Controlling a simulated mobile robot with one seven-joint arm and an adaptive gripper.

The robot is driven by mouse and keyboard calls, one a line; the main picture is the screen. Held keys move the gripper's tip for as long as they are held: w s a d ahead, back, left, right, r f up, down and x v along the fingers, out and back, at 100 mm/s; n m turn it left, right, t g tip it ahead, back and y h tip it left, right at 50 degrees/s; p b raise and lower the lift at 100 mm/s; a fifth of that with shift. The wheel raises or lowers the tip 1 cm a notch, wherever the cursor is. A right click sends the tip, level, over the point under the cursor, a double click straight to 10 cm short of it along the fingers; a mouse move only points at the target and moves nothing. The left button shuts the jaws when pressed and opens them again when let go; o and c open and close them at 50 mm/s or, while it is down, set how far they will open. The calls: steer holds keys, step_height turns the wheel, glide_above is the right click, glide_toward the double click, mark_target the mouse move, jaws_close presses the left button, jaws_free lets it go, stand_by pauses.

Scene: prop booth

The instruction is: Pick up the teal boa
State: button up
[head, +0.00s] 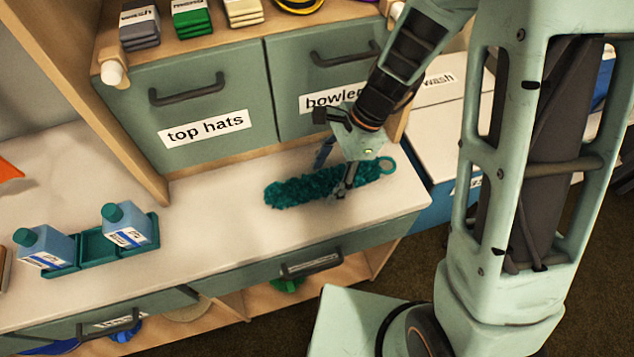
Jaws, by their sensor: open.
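The teal boa (300,188) lies stretched out on the white counter (225,240), below the drawers. It is fluffy, with a ring (387,165) at its right end. My gripper (333,175) points down over the right half of the boa. It is open, with one finger at the boa's far side and the other at its near side. Part of the boa is hidden behind the near finger. I cannot tell whether the fingers touch it.
A teal tray (97,252) with two blue bottles (130,228) stands on the counter at left. Drawers labelled "top hats" (195,100) and "bowler" (322,75) rise behind the boa. Folded cloths (190,18) lie on the shelf above. The counter between tray and boa is clear.

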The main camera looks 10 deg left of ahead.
steer(key=c, duration=1.2)
steer(key=shift+c, duration=0.2)
steer(key=shift+r, duration=0.15)
